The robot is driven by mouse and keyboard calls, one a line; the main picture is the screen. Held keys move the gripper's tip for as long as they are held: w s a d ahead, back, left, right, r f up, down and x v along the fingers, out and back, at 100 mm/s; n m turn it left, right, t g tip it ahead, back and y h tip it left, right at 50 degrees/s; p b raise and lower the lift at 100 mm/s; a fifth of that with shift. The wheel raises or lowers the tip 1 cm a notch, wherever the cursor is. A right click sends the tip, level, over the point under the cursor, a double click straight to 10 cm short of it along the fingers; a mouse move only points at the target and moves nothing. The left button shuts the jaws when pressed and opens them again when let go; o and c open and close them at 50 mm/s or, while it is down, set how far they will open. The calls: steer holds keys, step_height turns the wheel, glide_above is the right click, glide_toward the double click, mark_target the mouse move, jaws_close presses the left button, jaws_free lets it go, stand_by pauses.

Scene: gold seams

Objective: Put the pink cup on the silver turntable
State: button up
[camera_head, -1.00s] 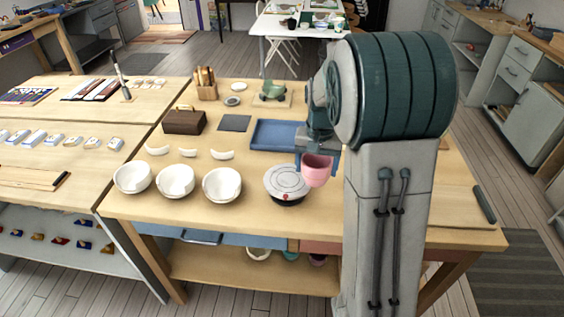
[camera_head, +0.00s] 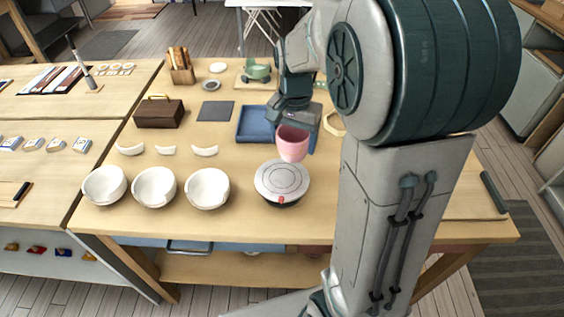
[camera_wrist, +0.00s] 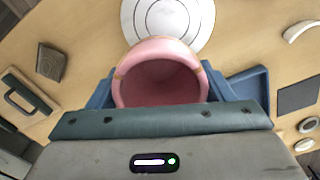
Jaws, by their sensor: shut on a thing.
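The pink cup (camera_head: 293,144) is in my gripper (camera_head: 300,118), upright and held above the table. In the wrist view the cup (camera_wrist: 160,85) shows its open mouth, with thin gold marks at the rim and my blue fingers at its two sides. The silver turntable (camera_head: 282,180) is a round disc with rings on a dark base and a small red mark at its front. It is empty. The cup hangs behind and slightly right of its centre in the head view. In the wrist view the turntable (camera_wrist: 190,20) lies beyond the cup.
Three white bowls (camera_head: 207,188) with several white shards (camera_head: 205,151) behind them stand left of the turntable. A blue tray (camera_head: 252,138) lies behind the turntable, near my gripper. A brown box (camera_head: 158,113) and a dark mat (camera_head: 215,111) are farther left. Table around the turntable's front is clear.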

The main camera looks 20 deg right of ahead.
mark_target(282, 149)
steer(key=a+f, duration=0.1)
steer(key=s+a+f, duration=0.1)
steer(key=a, duration=0.1)
steer(key=shift+s, duration=0.2)
steer(key=shift+f, duration=2)
steer(key=shift+f, duration=0.1)
steer(key=shift+f, duration=0.15)
steer(key=o, duration=0.9)
steer(key=shift+o, duration=0.2)
steer(key=shift+r, duration=0.2)
